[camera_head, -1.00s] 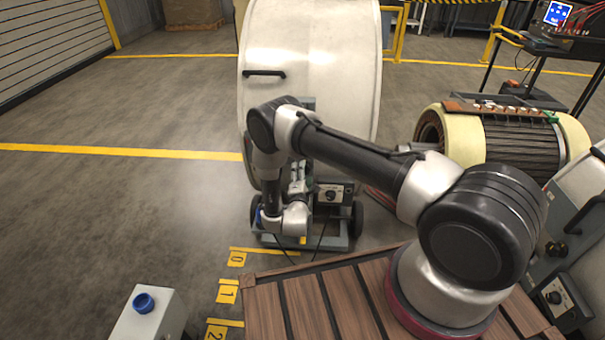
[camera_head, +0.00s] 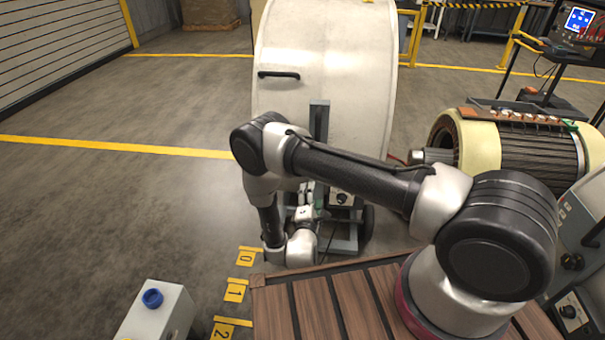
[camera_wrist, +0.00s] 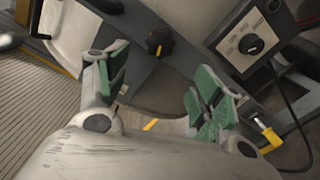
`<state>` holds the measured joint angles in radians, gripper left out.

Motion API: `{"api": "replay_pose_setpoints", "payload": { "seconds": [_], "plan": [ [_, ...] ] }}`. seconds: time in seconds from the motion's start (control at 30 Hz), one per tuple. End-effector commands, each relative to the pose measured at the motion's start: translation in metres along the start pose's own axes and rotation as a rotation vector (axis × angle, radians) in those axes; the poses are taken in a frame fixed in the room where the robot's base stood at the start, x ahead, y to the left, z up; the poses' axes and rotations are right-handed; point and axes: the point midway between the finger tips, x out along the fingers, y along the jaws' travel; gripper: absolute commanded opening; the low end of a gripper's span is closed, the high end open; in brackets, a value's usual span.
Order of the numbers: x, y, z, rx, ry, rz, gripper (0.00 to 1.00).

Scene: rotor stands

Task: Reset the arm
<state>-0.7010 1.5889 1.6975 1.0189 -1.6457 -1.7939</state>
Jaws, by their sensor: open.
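My gripper shows in the wrist view (camera_wrist: 160,95) with its two green-padded fingers spread apart and nothing between them. In the head view my arm reaches out over the wooden-slatted top and bends down in front of the large white drum-shaped housing (camera_head: 330,110). Beyond the fingers, the wrist view shows a grey stand frame with a black knob (camera_wrist: 159,43) and a control box with a round dial (camera_wrist: 250,44). The fingers appear apart from these.
A wound rotor (camera_head: 520,150) lies on a stand at the right. A white box with a blue button (camera_head: 153,298) stands at the lower left. Yellow floor tags 0 (camera_head: 245,257), 1 and 2 run beside the slatted top (camera_head: 327,308). The floor at left is clear.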

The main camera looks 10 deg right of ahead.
Motion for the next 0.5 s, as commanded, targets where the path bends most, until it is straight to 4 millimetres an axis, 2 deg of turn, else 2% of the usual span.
{"api": "replay_pose_setpoints", "payload": {
  "seconds": [0.17, 0.23, 0.37, 0.4, 0.5],
  "plan": [
    [0.000, 0.000, 0.000, 0.030, 0.000, 0.000, 0.67],
    [0.000, -0.011, -0.003, 0.104, 0.008, -0.047, 0.67],
    [-0.009, -0.065, -0.022, 0.307, 0.070, -0.289, 0.67],
    [-0.018, -0.086, -0.027, 0.358, 0.087, -0.392, 0.67],
    [-0.050, -0.129, -0.036, 0.472, 0.102, -0.655, 0.67]
  ]
}}
